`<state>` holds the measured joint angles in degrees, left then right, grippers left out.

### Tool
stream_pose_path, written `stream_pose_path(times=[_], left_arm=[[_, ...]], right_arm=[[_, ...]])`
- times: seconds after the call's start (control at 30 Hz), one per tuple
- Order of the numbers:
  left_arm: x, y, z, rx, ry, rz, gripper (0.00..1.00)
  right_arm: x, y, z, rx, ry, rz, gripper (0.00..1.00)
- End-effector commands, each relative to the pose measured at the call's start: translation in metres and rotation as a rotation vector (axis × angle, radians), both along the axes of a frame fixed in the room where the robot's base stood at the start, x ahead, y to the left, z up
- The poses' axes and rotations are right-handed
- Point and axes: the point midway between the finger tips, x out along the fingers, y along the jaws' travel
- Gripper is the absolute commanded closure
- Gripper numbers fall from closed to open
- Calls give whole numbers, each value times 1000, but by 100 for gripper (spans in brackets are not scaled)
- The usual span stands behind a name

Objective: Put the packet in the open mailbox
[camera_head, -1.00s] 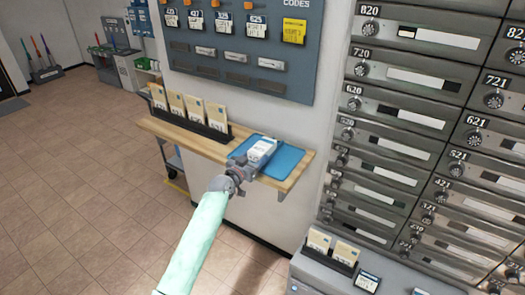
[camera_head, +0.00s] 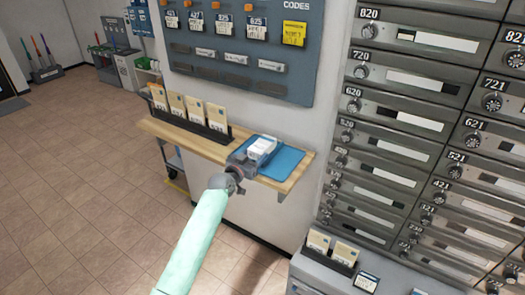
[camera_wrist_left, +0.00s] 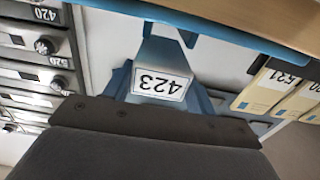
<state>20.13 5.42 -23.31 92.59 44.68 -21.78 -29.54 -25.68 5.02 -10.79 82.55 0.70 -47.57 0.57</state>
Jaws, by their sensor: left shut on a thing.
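A small white packet (camera_head: 262,147) is in the jaws of my left gripper (camera_head: 246,157), over the blue mat (camera_head: 287,160) on the wooden shelf. Whether it touches the mat cannot be told. In the left wrist view the packet (camera_wrist_left: 160,84) shows a label reading 423, upside down, between the fingers. The mailbox wall (camera_head: 425,125) has rows of numbered grey doors with dials at the right. I cannot make out an open door in it. My right gripper is not in view.
Several cream envelopes stand in a black rack (camera_head: 218,138) left of the mat. A codes board (camera_head: 240,50) hangs above. A grey cabinet (camera_head: 325,272) with two more envelopes stands below the mailboxes.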

Motion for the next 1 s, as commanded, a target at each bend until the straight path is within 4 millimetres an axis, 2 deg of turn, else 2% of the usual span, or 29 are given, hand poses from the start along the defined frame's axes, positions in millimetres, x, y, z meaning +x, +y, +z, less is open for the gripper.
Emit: stream_pose_path(times=[0.77,1.0], left_arm=[[0,0,24,0,-1,0,66],[-16,12,24,1,1,0,66]], right_arm=[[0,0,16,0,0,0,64],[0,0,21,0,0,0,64]])
